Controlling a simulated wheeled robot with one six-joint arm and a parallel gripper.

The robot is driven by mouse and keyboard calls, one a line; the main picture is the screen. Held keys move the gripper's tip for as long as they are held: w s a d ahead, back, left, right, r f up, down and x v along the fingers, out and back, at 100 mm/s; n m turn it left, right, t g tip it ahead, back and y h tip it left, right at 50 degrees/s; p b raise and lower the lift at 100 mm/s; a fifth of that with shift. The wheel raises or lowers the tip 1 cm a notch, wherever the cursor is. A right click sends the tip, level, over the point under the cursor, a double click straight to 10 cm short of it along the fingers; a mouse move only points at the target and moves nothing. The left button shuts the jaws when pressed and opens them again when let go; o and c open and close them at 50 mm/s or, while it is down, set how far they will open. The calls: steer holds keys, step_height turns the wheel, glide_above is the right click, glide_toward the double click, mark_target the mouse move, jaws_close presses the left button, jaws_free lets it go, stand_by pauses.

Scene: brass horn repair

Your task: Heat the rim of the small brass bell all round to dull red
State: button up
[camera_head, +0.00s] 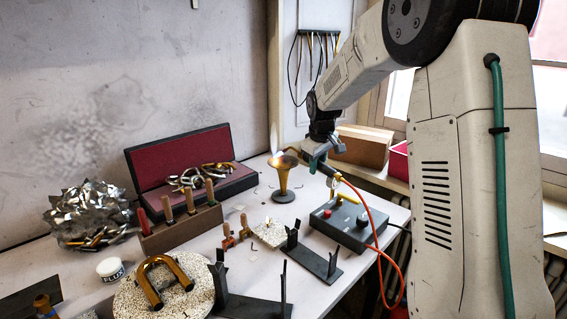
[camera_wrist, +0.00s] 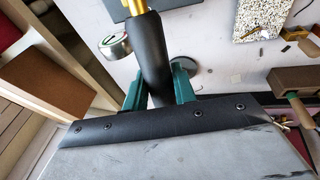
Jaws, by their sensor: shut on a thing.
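The small brass bell (camera_head: 283,180) stands upright, flared rim upward, on a round dark base on the bench in the head view. Its rim looks orange-brown; I cannot tell how much of that is glow. My gripper (camera_head: 317,163) is to the right of the bell, shut on the torch's black handle, which shows between the teal fingers (camera_wrist: 157,88) in the wrist view. The torch's thin nozzle (camera_head: 292,150) reaches left to the rim. A pale flame (camera_head: 275,138) rises at the rim's left and far side. The wrist view does not show the bell's rim.
An orange hose (camera_head: 376,215) hangs from the torch near a grey control box (camera_head: 345,222). Dark metal stands (camera_head: 313,258), a wooden tool rack (camera_head: 180,228) and an open dark red case (camera_head: 180,165) surround the bell. Bench around the bell's base is mostly clear.

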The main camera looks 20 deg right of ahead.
steer(key=shift+s+a, duration=1.55)
steer(key=shift+s, duration=0.3)
stand_by(0.6)
steer(key=shift+s+d, duration=0.25)
steer(key=shift+s, duration=0.5)
steer(key=shift+s+d, duration=0.3)
steer(key=shift+s, duration=0.45)
steer(key=shift+s+d, duration=0.25)
steer(key=shift+s, duration=0.5)
steer(key=s+d+r, duration=0.1)
steer(key=s+r, duration=0.3)
steer(key=r, duration=0.5)
steer(key=shift+s+d, duration=0.35)
